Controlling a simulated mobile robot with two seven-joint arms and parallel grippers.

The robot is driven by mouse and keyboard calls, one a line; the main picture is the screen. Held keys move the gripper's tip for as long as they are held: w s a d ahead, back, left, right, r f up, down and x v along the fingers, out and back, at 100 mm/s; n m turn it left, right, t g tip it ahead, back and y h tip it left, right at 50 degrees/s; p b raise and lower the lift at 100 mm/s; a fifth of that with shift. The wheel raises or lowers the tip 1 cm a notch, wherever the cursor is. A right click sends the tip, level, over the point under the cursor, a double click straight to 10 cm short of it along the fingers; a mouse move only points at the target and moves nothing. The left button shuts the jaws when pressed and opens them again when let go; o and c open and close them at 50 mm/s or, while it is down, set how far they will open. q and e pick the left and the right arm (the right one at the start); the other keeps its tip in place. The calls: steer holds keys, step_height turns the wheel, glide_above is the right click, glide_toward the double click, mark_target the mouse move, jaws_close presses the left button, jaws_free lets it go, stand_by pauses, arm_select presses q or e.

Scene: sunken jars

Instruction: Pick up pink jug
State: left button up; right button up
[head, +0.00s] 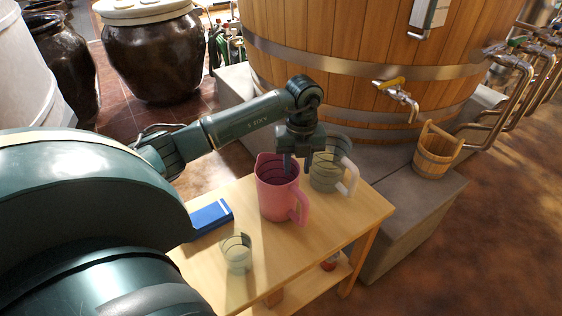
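The pink jug (276,199) stands upright on the small wooden table, its handle toward the front right. My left gripper (297,166) points down at the jug's right rim. Its fingers are apart, one over the jug's mouth and the other near the gap between the pink jug and the grey-green jug. I cannot tell whether either finger touches the pink jug. My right gripper is not in view.
A grey-green jug (326,174) with a pale handle stands close behind the pink one. A pale green cup (237,254) and a blue box (211,219) are on the table (308,242). A large wooden vat (335,80) and a wooden bucket (436,152) stand behind.

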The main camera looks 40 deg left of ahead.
arm_select(q)
steer(key=f, duration=0.5)
steer(key=shift+s+d, duration=0.15)
steer(key=shift+s, duration=0.1)
steer(key=shift+c, duration=0.5)
jaws_close()
